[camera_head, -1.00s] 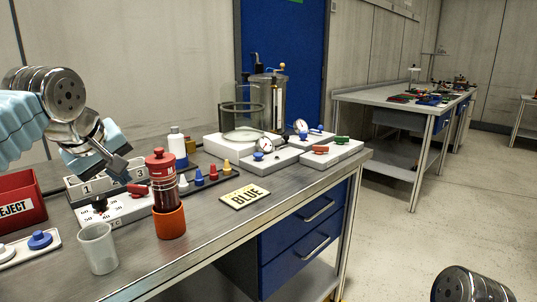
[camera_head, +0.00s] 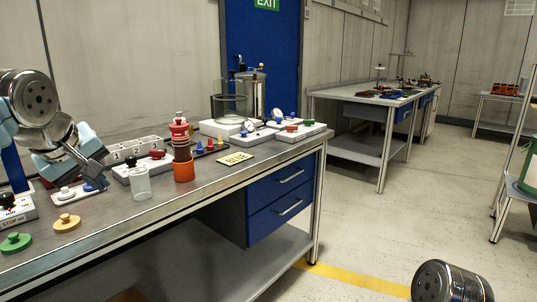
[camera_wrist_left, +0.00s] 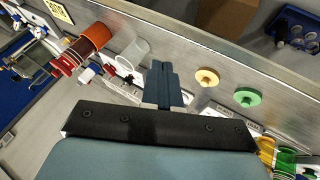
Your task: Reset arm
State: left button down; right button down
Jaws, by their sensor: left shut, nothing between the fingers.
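My left gripper (camera_head: 98,172) is at the left of the head view, above the near part of the metal bench (camera_head: 215,172). Its fingers are together with nothing between them, and they also show shut in the left wrist view (camera_wrist_left: 162,82). A red-topped bottle in an orange holder (camera_head: 183,170) stands to the right of the gripper, apart from it. A clear cup (camera_head: 140,184) stands between them. My right gripper is not in view; only a metal part of my right arm shows at the lower right.
A yellow disc (camera_head: 67,223) and a green disc (camera_head: 15,242) lie near the bench's front edge. Open floor (camera_head: 390,230) lies to the right of the bench.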

pick_arm(q)
jog(key=w+d+f+m+g+h, duration=0.1)
jog(key=w+d+f+m, duration=0.2)
jog(key=f, duration=0.5)
jog(key=w+d+f+g+h, duration=0.1)
jog(key=w+d+f, duration=0.2)
jog(key=w+f, duration=0.45)
jog(key=s+d+f+m+g+h, duration=0.1)
jog(key=d+f, duration=0.2)
jog(key=f, duration=0.7)
jog(key=s+d+f+m, duration=0.15)
jog(key=d+f, duration=0.25)
jog(key=f, duration=0.5)
jog(key=s+d+f+m+g+h, duration=0.1)
jog(key=s+d+f, duration=0.25)
jog(key=f, duration=0.65)
jog(key=s+d+f+m+g, duration=0.1)
jog(key=s+d+f, duration=0.1)
jog(key=s+f, duration=0.5)
jog(key=s+d+f+g, duration=0.1)
jog(key=s+d+f, duration=0.1)
jog(key=s+f, duration=1)
jog(key=shift+s+d+f+g, duration=0.2)
jog(key=shift+s+g, duration=0.2)
jog(key=shift+s, duration=0.7)
jog(key=shift+m, duration=0.25)
